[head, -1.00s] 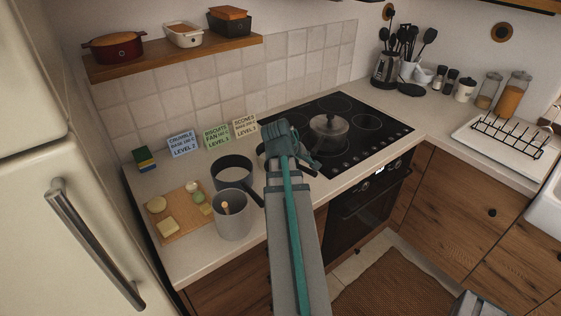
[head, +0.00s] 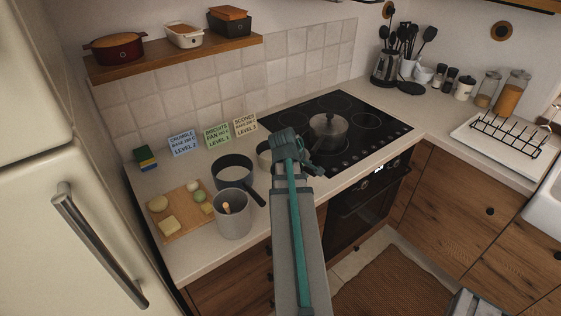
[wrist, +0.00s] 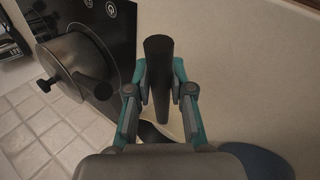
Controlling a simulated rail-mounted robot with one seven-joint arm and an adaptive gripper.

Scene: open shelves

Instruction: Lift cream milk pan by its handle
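The cream milk pan (head: 264,157) stands on the counter left of the hob, partly hidden behind my gripper (head: 300,155) in the head view. In the wrist view its cream body (wrist: 175,130) shows low between the fingers. Its dark handle (wrist: 158,70) stands out between the two teal and grey fingers of my gripper (wrist: 160,96). The fingers are apart, one on each side of the handle, and a gap seems to show on both sides. Contact with the handle is not clear.
A dark blue-grey pan (head: 233,170) and a grey utensil pot (head: 233,222) stand to the left. A lidded steel pan (head: 328,133) sits on the black hob (head: 372,146) to the right. A wooden board (head: 176,224) with food lies further left. Recipe cards (head: 217,134) stand behind.

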